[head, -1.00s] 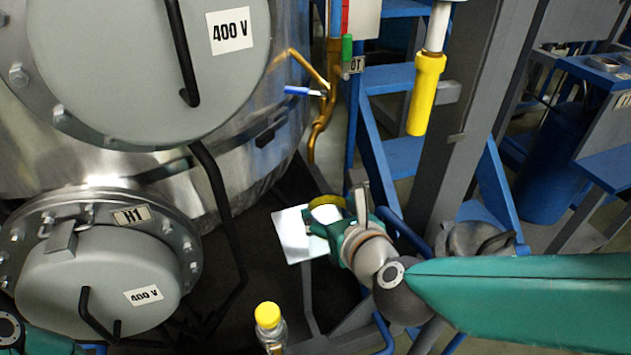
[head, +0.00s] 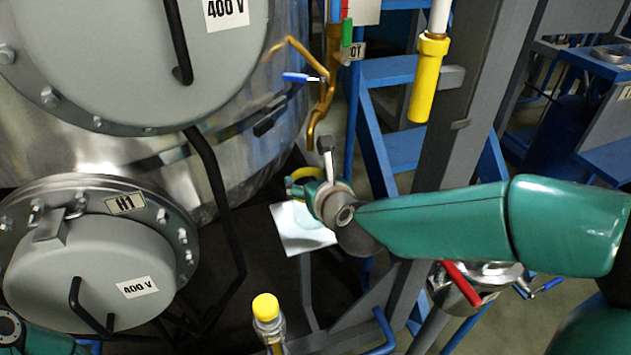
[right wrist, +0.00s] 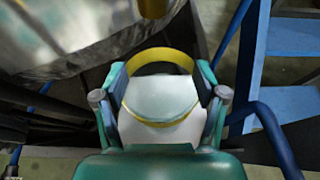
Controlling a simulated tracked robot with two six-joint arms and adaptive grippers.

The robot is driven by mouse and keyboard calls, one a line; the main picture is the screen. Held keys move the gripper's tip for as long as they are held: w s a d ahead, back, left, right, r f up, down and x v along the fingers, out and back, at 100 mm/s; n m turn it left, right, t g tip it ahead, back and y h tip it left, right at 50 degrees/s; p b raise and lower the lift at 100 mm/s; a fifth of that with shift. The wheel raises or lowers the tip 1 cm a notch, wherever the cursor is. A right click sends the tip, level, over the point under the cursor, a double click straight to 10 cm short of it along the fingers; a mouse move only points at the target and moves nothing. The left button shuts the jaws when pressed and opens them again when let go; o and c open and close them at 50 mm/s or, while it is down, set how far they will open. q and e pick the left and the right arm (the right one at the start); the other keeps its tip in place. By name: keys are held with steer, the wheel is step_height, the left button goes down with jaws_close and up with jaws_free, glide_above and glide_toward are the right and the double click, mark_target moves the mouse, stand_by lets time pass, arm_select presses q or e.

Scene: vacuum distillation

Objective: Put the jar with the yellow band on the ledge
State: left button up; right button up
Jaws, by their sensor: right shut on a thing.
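The jar with the yellow band (head: 303,173) is in my right gripper (head: 309,188), and its clear body is mostly hidden behind the gripper in the head view. In the right wrist view the yellow band (right wrist: 160,61) shows between the two fingers of my right gripper (right wrist: 161,77), which is shut around the jar. The pale square ledge (head: 290,240) lies below, and the jar overlaps its far edge in the head view. Whether the jar touches the ledge I cannot tell. My left gripper is not in view.
A big steel vessel (head: 235,165) with bolted grey covers stands at the left. A yellow-capped bottle (head: 266,308) is in front of the ledge. A brass pipe (head: 322,105) with a blue-handled valve is behind. A grey post (head: 470,110) and blue steps (head: 390,150) stand right.

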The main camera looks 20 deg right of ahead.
steer(key=o, duration=1.8)
steer(key=shift+c, duration=0.2)
steer(key=shift+r, duration=0.15)
steer(key=shift+s+r, duration=0.15)
steer(key=shift+s, duration=0.2)
steer(key=p+v, duration=0.2)
steer(key=v, duration=0.9)
steer(key=shift+p, duration=0.4)
